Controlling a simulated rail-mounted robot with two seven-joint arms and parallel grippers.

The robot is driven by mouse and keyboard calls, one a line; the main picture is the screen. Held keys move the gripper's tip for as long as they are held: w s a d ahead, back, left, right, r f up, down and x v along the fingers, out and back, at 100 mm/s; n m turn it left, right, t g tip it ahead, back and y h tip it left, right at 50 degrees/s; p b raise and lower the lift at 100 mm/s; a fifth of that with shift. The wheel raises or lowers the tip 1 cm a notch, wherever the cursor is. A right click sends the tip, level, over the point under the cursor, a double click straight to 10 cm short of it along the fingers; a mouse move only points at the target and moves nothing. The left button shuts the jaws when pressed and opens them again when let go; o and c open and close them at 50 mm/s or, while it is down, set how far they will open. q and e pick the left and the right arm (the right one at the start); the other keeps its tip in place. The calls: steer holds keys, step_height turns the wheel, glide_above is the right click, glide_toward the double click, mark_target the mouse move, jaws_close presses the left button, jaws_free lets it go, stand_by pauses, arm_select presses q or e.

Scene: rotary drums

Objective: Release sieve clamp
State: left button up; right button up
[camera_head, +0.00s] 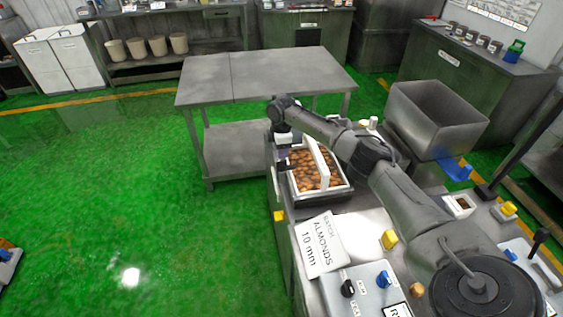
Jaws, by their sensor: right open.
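The sieve (341,187) is a white-framed box holding brown almonds, with a white bar across it, on the grey machine in the middle right. I cannot single out the sieve clamp for sure; my gripper may cover it. My right arm reaches in from the lower right over the machine. My right gripper (282,162) points down at the sieve's left edge, open; its fingertips are small and dark, and I cannot tell whether they touch anything. My left gripper is out of view.
A sign reading "ALMONDS 10 mm" (319,245) and a control panel (366,291) with knobs stand at the machine's front. A grey hopper (436,118) stands behind right. A bare steel table (262,76) stands behind. Green floor is free at left.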

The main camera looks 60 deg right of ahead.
mark_target(281, 160)
steer(key=shift+f+b, duration=0.45)
steer(key=shift+f, duration=2.35)
jaws_close()
